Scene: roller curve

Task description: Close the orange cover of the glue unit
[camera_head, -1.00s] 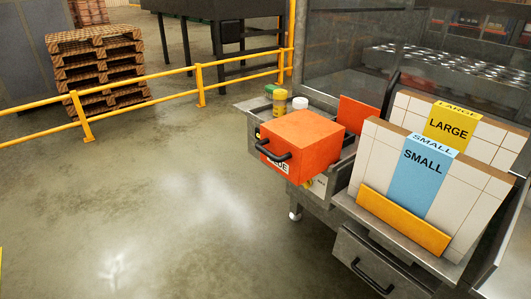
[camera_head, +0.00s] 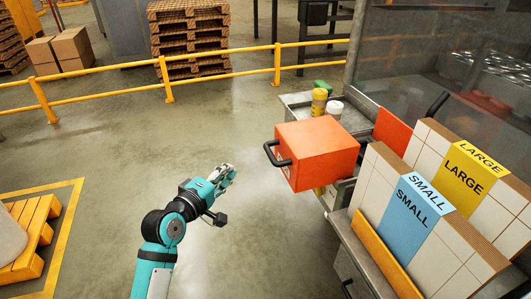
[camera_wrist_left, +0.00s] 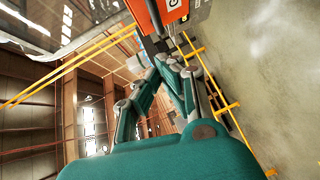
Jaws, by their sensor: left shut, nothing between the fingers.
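The orange cover (camera_head: 318,148) is a box-shaped hood on the glue unit, right of centre in the head view. Its black bar handle (camera_head: 274,154) faces left. The cover sits at the metal bench's left edge; I cannot tell how far open it is. My left gripper (camera_head: 226,174) is shut and empty, left of the handle and apart from it, over open floor. In the left wrist view an orange surface (camera_wrist_left: 173,11) shows at the top, beyond the left gripper (camera_wrist_left: 162,58). My right gripper is in neither view.
An upright orange panel (camera_head: 392,131) stands behind the cover. SMALL (camera_head: 417,207) and LARGE (camera_head: 470,174) carton stacks stand to its right. Yellow and white containers (camera_head: 319,101) sit behind it. A yellow railing (camera_head: 222,66) crosses the back. Floor left of the unit is clear.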

